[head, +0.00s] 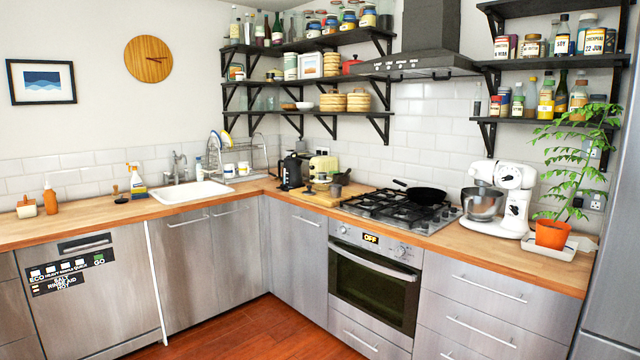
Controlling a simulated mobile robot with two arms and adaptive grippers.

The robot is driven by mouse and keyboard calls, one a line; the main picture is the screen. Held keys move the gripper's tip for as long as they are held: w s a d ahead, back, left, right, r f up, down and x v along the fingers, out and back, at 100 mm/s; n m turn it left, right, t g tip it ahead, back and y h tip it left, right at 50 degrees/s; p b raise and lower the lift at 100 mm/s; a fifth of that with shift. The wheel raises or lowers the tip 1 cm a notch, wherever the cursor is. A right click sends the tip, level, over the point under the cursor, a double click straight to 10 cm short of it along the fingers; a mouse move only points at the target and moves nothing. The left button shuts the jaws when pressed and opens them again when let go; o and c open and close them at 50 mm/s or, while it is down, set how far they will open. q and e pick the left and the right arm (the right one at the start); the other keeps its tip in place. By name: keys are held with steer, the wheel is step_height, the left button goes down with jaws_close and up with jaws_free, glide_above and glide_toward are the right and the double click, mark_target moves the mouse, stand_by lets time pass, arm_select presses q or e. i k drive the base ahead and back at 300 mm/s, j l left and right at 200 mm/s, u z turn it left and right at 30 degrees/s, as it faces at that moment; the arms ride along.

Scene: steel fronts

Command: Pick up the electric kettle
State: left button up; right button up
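A dark upright appliance (291,171) stands on the wooden counter in the back corner, left of the cream toaster. It looks like the electric kettle, but it is small and far off, so I cannot be sure. It seems to stand upright, and its handle is not clear. Neither of my grippers shows in the head view.
A cream toaster (323,168) and a wooden board (318,196) with small items are close beside it. A gas hob (395,209) holds a black pan (425,195). The sink (191,192) lies to the left. The floor (262,330) in front is clear.

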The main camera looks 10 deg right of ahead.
mark_target(292, 177)
steer(key=i, duration=2.25)
steer(key=j+u, duration=0.05)
steer(key=j, duration=0.05)
